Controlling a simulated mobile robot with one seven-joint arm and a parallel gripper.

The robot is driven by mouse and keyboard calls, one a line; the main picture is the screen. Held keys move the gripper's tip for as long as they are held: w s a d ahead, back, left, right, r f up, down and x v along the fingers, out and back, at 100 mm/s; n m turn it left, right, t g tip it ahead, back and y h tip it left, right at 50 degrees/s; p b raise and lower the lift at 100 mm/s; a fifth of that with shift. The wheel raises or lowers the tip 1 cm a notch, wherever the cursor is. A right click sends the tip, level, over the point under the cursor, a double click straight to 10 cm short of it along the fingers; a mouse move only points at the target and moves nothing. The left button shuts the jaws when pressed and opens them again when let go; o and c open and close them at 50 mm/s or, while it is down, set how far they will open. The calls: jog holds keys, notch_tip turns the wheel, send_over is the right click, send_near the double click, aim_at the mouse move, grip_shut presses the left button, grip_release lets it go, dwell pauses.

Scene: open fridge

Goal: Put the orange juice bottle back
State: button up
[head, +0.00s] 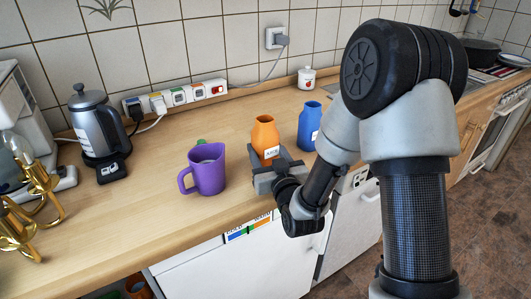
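The orange bottle (265,134) with a white label stands upright on the wooden counter, or just above it; its base is hidden behind my gripper. My gripper (271,171) is at the bottle's lower part, reaching in from the front right. Its dark fingers are apart, one toward the left and one toward the right, with the bottle seen between or just behind them. I cannot tell whether they press on it. The open fridge's inside is not clearly visible; a white appliance front (235,268) shows below the counter.
A purple jug (208,172) stands close left of the bottle, and a blue bottle (309,127) close right. A kettle (98,122), a power strip (183,94) and a gold lamp-like object (36,184) are farther left. A white jar (306,78) stands by the wall.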

jog(key=shift+f, duration=0.1)
jog(key=shift+f+b, duration=0.25)
jog(key=shift+b, duration=0.05)
jog(key=o, duration=1.1)
jog(key=shift+r, duration=0.1)
jog(key=shift+o, duration=0.2)
